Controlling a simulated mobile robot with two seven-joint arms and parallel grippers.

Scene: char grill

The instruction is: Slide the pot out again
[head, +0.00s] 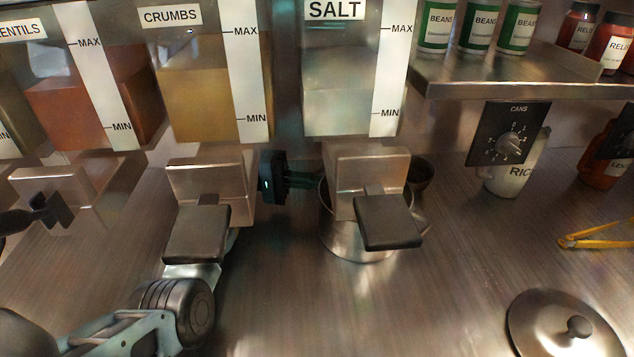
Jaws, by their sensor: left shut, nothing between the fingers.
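The metal pot (352,245) stands on the steel counter under the spout of the dispenser labelled SALT (348,80). The spout and its dark lever hide much of its top; its lower front and parts of its rim show. My left gripper (310,180) reaches in from behind the CRUMBS spout and points right. Its fingers are shut and empty, close to the pot's left rim. I cannot tell whether they touch the pot. My left forearm passes in front of the counter and partly behind the CRUMBS lever. My right gripper is not in view.
The CRUMBS spout and lever (197,235) stand close left of the pot. A round lid (545,335) lies at the front right, with yellow tongs (590,238) behind it. The counter in front of the pot is clear.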

